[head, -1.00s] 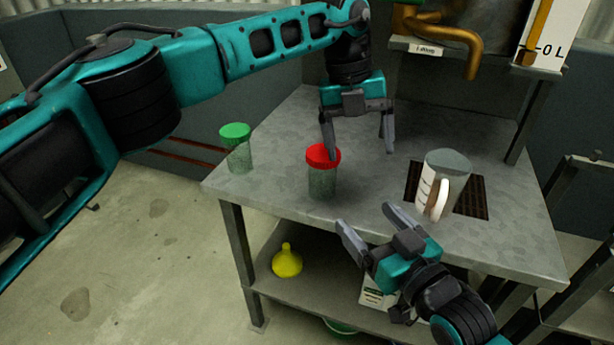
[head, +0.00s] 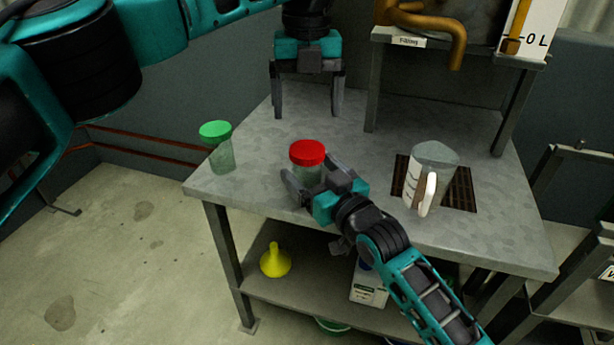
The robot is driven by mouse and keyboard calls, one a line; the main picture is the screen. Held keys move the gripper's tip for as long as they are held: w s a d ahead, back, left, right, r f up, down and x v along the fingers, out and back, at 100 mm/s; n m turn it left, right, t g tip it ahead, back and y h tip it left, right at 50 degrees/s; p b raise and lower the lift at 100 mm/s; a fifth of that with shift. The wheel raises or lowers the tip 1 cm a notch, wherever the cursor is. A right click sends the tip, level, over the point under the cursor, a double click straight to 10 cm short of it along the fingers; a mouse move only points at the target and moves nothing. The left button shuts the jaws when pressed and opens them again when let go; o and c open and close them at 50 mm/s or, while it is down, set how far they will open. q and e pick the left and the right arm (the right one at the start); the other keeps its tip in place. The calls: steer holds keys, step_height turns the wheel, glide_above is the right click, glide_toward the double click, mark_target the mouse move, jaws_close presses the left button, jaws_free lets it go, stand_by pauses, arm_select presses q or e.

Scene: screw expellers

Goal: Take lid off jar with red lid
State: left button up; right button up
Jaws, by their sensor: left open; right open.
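The jar (head: 305,176) with the red lid (head: 307,152) stands upright on the metal table (head: 255,199) in the head view. The lid sits on top of the jar. My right gripper (head: 309,180) is open at the jar's near side, with a finger to its left and the other at its right. The gripper partly hides the jar's lower body, and I cannot tell whether the fingers touch it. My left gripper (head: 307,112) is open and empty above the table, behind the red lid.
A measuring jug (head: 432,172) stands on a dark grate (head: 461,190) to the right. A brass spout (head: 457,45) hangs at the back.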

steer(key=shift+w+a, duration=0.4)
steer(key=shift+w, duration=0.2)
